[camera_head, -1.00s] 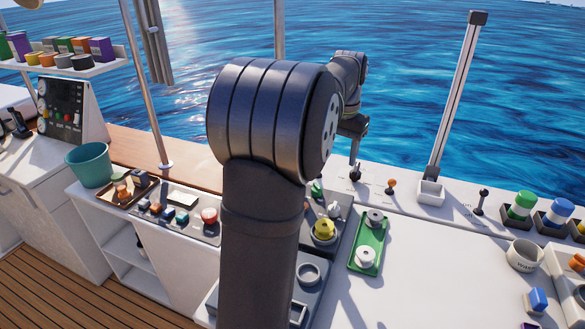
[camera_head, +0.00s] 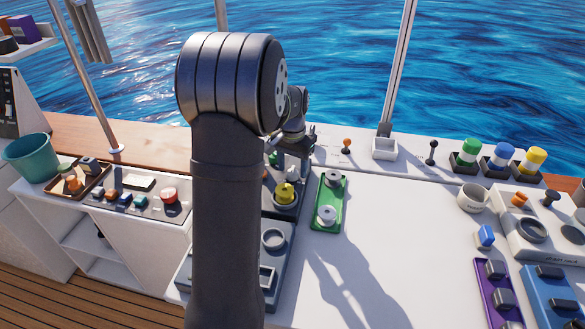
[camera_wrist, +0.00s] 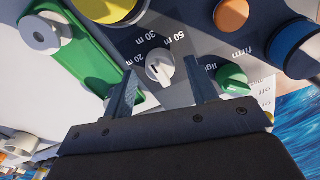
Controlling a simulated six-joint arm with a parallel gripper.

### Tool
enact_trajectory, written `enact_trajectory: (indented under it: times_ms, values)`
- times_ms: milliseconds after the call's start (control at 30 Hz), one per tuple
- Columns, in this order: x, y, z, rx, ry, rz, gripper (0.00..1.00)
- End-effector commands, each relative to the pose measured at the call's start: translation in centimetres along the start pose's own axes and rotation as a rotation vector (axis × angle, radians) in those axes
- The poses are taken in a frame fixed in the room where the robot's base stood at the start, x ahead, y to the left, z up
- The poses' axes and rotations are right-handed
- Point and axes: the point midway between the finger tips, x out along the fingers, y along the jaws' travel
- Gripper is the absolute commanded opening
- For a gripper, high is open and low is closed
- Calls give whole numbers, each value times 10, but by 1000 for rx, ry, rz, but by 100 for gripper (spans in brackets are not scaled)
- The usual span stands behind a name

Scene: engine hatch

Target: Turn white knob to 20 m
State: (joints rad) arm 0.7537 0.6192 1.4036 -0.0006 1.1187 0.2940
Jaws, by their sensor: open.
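The white knob (camera_wrist: 159,68) shows in the wrist view on a dark panel, with the labels 20 m, 30 m and 50 m around its upper left side. It has a small dark mark on its face; which label the mark points to is hard to tell. My gripper (camera_wrist: 160,80) is open, with one finger on each side of the knob in the picture and nothing held. Whether the fingers touch the knob I cannot tell.
A yellow knob (camera_wrist: 105,8), a green knob (camera_wrist: 232,78), an orange button (camera_wrist: 231,14) and a blue ring (camera_wrist: 298,48) surround the white knob.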

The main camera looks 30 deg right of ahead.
Motion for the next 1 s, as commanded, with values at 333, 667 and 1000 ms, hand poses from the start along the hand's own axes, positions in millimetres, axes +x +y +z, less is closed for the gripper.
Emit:
enact_trajectory:
  times_ms: [333, 667, 1000]
  values:
    - [9, 0, 0, 0, 0, 0, 53]
    - [9, 0, 0, 0, 0, 0, 8]
    - [9, 0, 0, -54, 0, 0, 8]
